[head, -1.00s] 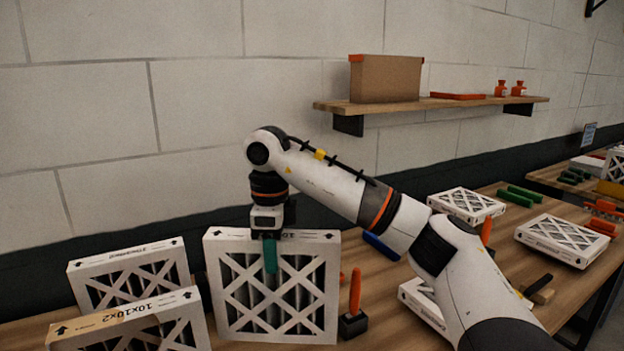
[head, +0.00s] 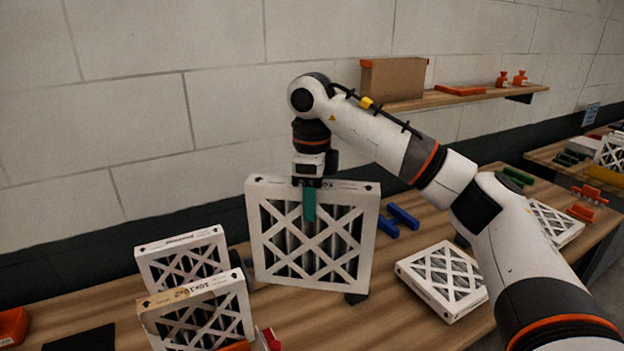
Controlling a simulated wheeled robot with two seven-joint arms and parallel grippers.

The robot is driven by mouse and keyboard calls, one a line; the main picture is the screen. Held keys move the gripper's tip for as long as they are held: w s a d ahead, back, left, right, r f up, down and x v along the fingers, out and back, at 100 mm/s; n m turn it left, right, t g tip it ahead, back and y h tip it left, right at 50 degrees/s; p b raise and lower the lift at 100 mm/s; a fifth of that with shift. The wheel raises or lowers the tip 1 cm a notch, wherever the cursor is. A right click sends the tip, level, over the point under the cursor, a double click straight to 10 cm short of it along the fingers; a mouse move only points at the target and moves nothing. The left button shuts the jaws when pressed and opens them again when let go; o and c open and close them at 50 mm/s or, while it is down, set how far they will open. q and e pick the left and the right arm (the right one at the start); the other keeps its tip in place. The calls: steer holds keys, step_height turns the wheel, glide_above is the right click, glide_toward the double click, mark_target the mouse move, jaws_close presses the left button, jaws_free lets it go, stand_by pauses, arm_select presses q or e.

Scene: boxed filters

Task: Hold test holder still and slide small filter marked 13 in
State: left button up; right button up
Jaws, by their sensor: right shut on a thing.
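My right gripper (head: 308,202) points down and is shut on the top edge of a white-framed filter (head: 281,277) with a lattice face. The filter hangs near upright, slightly tilted, and seems raised off the table. The gripper covers part of its top print, and I cannot read a 13. Two other filters stand at the left: a rear one (head: 180,241) and a front one marked 10x10x2 (head: 190,293). I cannot pick out the test holder for certain. My left gripper is not seen.
Blue bars (head: 403,216) lie right of the held filter. A flat filter (head: 404,278) lies right of it on the wooden table (head: 300,325). A dark mat (head: 80,339) and orange bin (head: 13,326) are at left. A wall shelf (head: 440,98) is behind.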

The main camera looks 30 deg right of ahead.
steer(key=s+a+r+n, duration=0.1)
steer(key=s+a+n, duration=0.25)
steer(key=a, duration=1.05)
steer(key=s+a+r+n, duration=0.1)
steer(key=s+a+n, duration=0.25)
steer(key=a, duration=0.95)
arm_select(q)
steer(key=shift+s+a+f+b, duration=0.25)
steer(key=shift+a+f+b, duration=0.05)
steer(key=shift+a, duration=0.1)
arm_select(e)
steer(key=shift+w+f, duration=0.2)
steer(key=shift+f, duration=0.8)
steer(key=shift+w+f, duration=0.2)
steer(key=shift+f, duration=0.8)
